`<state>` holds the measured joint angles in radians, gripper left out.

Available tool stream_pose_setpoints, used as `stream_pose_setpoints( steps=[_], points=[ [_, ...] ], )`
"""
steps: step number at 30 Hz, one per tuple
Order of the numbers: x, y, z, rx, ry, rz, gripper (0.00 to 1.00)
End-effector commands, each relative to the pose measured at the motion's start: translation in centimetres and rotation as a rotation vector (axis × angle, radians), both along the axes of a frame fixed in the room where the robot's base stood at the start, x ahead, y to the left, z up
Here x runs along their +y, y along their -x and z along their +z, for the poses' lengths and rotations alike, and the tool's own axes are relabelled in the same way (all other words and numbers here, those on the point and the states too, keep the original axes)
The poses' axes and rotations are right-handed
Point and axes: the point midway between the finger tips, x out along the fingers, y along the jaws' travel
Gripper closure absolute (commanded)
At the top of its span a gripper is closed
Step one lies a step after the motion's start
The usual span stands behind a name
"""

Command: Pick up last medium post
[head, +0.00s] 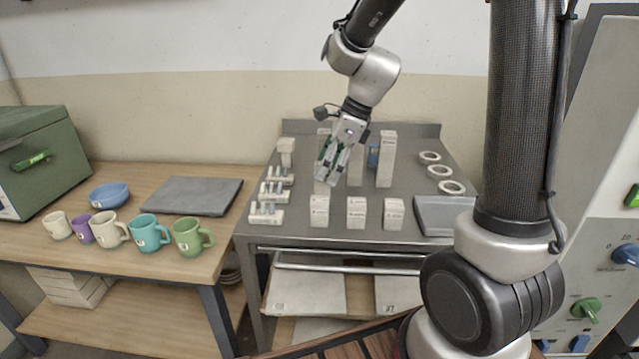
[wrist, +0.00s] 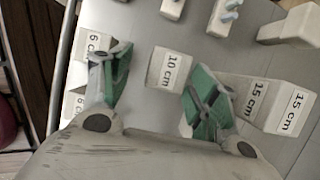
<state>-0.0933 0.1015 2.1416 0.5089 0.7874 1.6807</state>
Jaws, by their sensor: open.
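The medium post is a white block labelled "10 cm" (wrist: 170,70), standing in the wrist view between my gripper's spread fingers. My gripper (wrist: 160,88) is open, with green-padded fingers on either side of the post and apart from it. In the head view my gripper (head: 332,178) hangs over the middle of the grey metal table (head: 290,235), pointing down, and partly hides the posts behind it. No other 10 cm label is readable.
Short 6 cm posts (head: 356,212) stand along the front. Tall 15 cm posts (wrist: 290,110) stand close to one finger; a tall post (head: 386,160) shows at right.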

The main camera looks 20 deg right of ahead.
Motion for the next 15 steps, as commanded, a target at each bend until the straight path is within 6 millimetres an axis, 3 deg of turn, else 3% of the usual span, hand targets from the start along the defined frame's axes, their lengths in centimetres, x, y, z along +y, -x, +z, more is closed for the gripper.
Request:
stream_pose_setpoints(
  steps=[9, 15],
  points=[
    [2.0, -1.3, -4.1, 0.003, 0.001, 0.002, 0.39],
    [2.5, -1.5, -5.4, 0.0, 0.001, 0.002, 0.39]
  ],
)
